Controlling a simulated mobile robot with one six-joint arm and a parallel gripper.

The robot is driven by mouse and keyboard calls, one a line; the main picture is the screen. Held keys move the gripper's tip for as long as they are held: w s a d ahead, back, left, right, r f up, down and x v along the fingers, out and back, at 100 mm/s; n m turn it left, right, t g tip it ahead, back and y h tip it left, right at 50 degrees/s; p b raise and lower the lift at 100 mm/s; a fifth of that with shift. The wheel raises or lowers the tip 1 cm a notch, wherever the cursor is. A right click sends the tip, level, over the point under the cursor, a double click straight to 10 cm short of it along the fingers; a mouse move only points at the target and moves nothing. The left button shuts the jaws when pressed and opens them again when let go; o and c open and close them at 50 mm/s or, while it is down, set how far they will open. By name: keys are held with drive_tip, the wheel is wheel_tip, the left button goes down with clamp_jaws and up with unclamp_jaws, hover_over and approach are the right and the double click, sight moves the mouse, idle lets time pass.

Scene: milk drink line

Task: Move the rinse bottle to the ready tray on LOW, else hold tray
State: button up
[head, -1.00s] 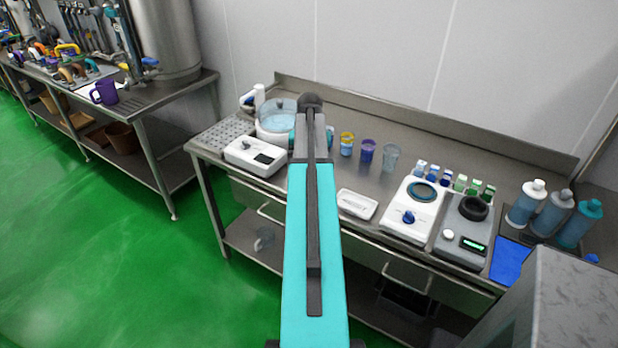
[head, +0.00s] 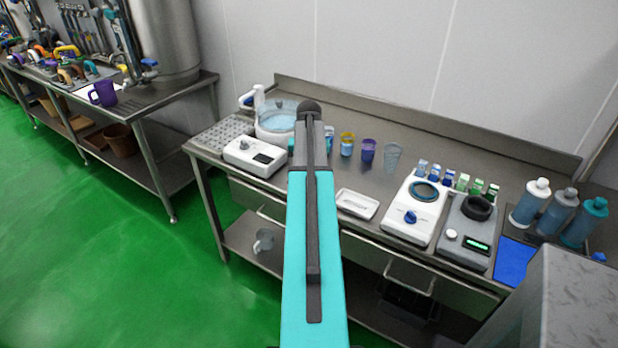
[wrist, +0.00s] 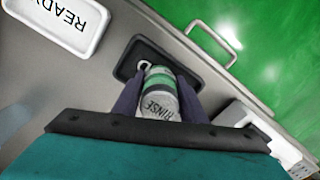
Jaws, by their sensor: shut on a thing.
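The rinse bottle (wrist: 158,98), marked RINSE with a green band, is between my gripper's dark fingers (wrist: 158,100) in the wrist view. My gripper is shut on it. The bottle's far end is over a small dark tray (wrist: 128,68); I cannot tell whether they touch. The white ready tray (wrist: 62,22), marked READY, lies at the upper left of the wrist view, apart from the bottle. A white tray (head: 357,204) also shows right of my arm in the head view. My arm hides the gripper and bottle there. No LOW reading is legible.
A white device with a dark display (head: 254,157) stands left of my arm, near a clear water bath (head: 277,122). Cups (head: 368,150) stand behind the white tray. A white round-plate device (head: 414,211) and a grey device (head: 466,232) stand at right, near several bottles.

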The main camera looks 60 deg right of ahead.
drive_tip(key=o, duration=1.1)
drive_tip(key=shift+r, duration=0.1)
drive_tip(key=shift+r+b, duration=1.05)
drive_tip(key=shift+r, duration=4.95)
drive_tip(key=shift+s, duration=0.1)
